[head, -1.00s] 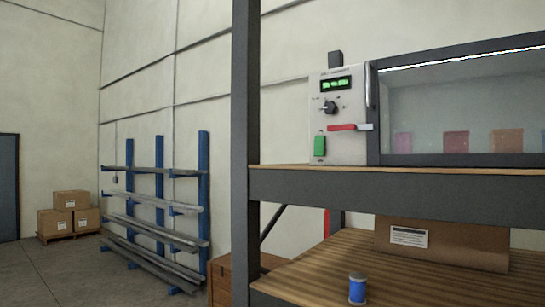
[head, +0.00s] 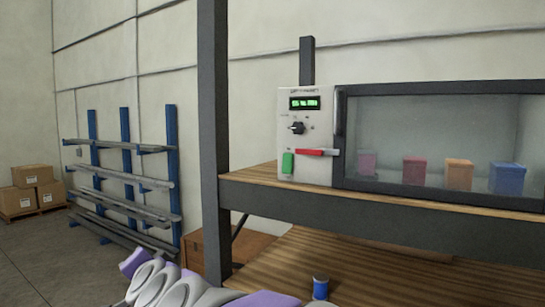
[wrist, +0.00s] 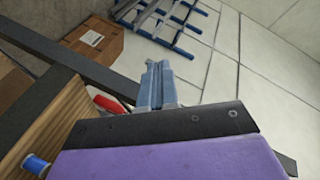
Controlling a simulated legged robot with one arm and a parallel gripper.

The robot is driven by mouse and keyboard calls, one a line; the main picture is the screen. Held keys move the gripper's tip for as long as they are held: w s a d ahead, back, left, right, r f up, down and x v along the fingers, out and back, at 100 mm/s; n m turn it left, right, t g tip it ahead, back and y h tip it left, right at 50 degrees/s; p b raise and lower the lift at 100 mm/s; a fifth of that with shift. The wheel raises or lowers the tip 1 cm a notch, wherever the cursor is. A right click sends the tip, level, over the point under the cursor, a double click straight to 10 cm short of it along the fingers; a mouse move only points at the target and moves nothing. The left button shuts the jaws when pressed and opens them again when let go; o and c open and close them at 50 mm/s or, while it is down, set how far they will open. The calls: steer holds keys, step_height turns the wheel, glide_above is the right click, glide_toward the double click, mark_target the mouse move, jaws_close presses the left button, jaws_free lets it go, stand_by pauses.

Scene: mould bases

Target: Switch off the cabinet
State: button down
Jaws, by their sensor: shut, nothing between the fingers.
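The cabinet (head: 440,135) stands on the upper wooden shelf in the head view, its glass front closed. Its pale control panel (head: 306,165) is at its left end. The panel carries a lit green display (head: 304,103), a black knob (head: 297,128), a red-handled lever (head: 310,152) lying sideways and a green switch (head: 288,163). My gripper (wrist: 158,72) is shut and empty in the wrist view, pointing away from the shelf frame toward the wall and floor. The cabinet cannot be made out there. My arm shows low in the head view, below the panel.
A dark shelf post (head: 213,140) stands left of the panel. A blue spool (head: 320,287) sits on the lower shelf. Several coloured boxes are behind the glass. A blue rack (head: 125,180) and cartons (head: 32,176) stand at left. A red curved thing (wrist: 108,104) shows beside the gripper.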

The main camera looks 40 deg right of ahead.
mark_target(287, 163)
steer(key=w+d+r+m+t+h+p, duration=0.1)
steer(key=w+d+r+m+h+p, duration=0.2)
steer(key=d+r+m+h+p, duration=0.55)
steer(key=s+d+r+m+g+h+p, duration=0.2)
steer(key=s+d+r+m+g+h, duration=0.1)
steer(key=d, duration=0.5)
steer(key=s+d+r+m+g+h+p, duration=0.1)
steer(key=s+d+r+m+g+h, duration=0.2)
steer(key=d+r+m+g, duration=0.2)
steer(key=d+m+g, duration=0.2)
steer(key=d+m, duration=0.1)
steer(key=shift+s+m+p, duration=0.25)
steer(key=shift+m+p, duration=0.1)
steer(key=shift+h, duration=0.25)
steer(key=p+x, duration=0.2)
steer(key=x, duration=1.2)
steer(key=shift+w+d+f+p, duration=0.1)
steer(key=shift+p, duration=0.25)
